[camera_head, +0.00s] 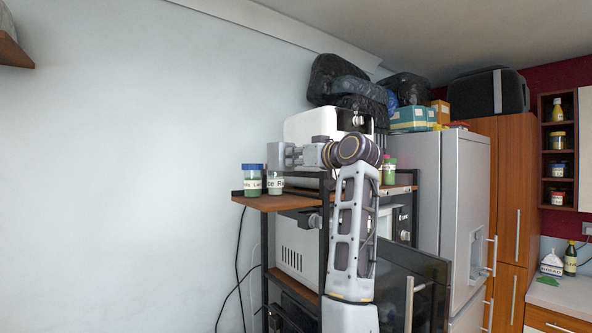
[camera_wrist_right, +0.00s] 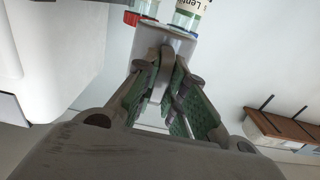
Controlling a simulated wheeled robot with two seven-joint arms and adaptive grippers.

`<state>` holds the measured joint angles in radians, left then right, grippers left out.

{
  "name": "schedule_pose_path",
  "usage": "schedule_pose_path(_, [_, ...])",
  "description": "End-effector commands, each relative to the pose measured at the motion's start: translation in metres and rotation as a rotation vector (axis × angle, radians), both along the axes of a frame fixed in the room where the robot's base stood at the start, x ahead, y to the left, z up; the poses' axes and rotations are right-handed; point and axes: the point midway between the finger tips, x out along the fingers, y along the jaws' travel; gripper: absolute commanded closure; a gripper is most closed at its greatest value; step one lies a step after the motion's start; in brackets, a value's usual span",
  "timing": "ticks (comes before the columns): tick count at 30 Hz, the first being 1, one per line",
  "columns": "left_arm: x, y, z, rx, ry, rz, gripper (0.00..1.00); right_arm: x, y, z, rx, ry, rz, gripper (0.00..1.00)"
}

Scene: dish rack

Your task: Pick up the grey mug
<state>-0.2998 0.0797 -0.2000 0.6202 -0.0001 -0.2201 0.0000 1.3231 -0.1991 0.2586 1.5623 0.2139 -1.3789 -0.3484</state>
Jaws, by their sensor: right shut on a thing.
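The grey mug (camera_head: 274,156) is at the end of my raised right arm in the head view, above the jars on the wooden shelf. My right gripper (camera_head: 297,155) is shut on it from the right. In the wrist view the mug (camera_wrist_right: 176,38) is just past the fingertips. The green-padded fingers of my right gripper (camera_wrist_right: 163,75) close at its near side, apparently on the handle, which they partly hide. Whether the mug clears the jar lid behind it cannot be told. My left gripper is not in view.
A white appliance (camera_head: 313,123) stands behind my arm. A dark glass door (camera_head: 425,272) hangs open at lower right, before the fridge (camera_head: 465,185). Free space lies left of the shelf.

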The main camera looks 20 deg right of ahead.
Motion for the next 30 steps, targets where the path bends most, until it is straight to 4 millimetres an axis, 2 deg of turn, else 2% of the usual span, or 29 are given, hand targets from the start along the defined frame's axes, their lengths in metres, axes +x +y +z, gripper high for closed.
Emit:
schedule_pose_path(9, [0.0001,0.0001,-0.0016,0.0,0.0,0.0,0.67,-0.0012,-0.0007,0.0132,0.002,-0.005,-0.001,1.0])
schedule_pose_path(30, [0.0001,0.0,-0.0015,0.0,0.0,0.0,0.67,-0.0011,-0.0004,0.0132,0.002,-0.005,-0.001,1.0])
